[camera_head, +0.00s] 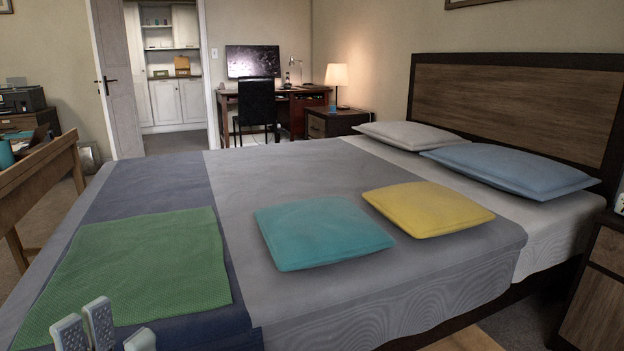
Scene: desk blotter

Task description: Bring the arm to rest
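My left gripper (107,332) is at the bottom left edge of the view, in front of the near edge of the green mat. Its pale grey fingers point up and stand apart, with nothing seen between them. The lower part of the gripper and the arm behind it are cut off by the frame. My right gripper is not in view.
A bed (285,181) fills the middle. On it lie a green mat (135,265), a teal cushion (322,231), a yellow cushion (428,208), a blue pillow (500,168) and a grey pillow (410,135). Nightstands (335,123) flank the headboard; a wooden table (40,165) stands left.

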